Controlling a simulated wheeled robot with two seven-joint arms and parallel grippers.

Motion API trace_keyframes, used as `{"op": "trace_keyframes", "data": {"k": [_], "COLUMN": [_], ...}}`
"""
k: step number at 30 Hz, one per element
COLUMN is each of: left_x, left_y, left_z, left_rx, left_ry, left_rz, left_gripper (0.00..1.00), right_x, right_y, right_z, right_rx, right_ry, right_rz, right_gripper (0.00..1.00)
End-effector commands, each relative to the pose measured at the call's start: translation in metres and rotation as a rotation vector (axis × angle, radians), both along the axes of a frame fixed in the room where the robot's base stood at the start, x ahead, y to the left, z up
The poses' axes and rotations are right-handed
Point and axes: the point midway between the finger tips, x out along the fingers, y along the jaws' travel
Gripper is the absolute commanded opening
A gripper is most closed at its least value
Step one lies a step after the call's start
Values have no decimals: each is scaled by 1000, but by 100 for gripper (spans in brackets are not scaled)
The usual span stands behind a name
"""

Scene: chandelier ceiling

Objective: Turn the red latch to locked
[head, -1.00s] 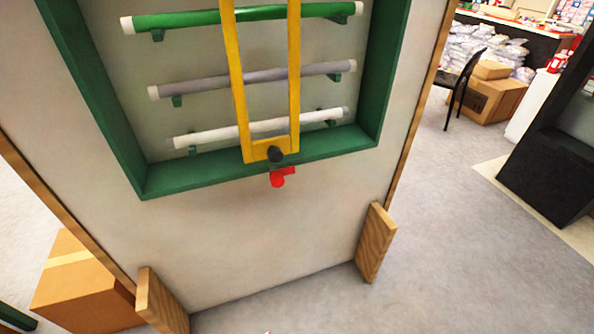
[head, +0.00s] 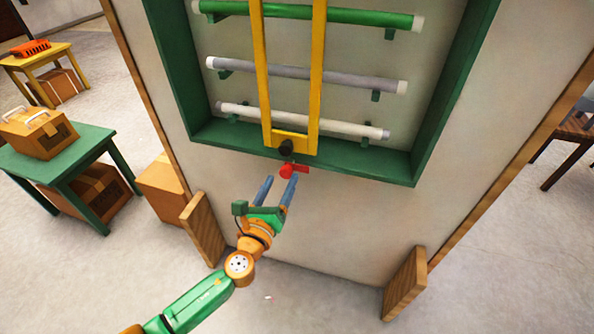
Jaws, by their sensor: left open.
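The small red latch (head: 289,171) sits on the pale board, just below the bottom edge of the green frame (head: 345,167). Its short arm points to the right. My right gripper is not in view.
The upright board (head: 335,220) stands on wooden feet (head: 405,282). Inside the frame are green, grey and white bars. A green table (head: 75,155) with a toolbox-like crate (head: 38,131) and a cardboard box (head: 160,188) are at left. A wooden chair (head: 570,135) is at right.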

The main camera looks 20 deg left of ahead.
Motion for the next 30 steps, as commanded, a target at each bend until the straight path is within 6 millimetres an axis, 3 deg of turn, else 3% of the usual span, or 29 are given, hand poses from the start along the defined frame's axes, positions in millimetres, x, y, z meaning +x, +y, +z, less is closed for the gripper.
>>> {"op": "trace_keyframes", "data": {"k": [6, 15, 23, 30], "left_x": [38, 44, 44, 44], "left_y": [-1, -1, -1, -1], "left_z": [-1, -1, -1, -2], "left_rx": [-2, -5, -5, -18], "left_ry": [0, 3, 4, 5], "left_rz": [2, 0, 1, 0], "left_gripper": [69, 69, 0, 0], "right_x": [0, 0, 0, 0], "right_y": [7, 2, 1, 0], "right_z": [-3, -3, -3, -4], "right_rx": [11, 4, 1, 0], "right_ry": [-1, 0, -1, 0], "right_rz": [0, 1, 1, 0], "right_gripper": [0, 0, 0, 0]}}
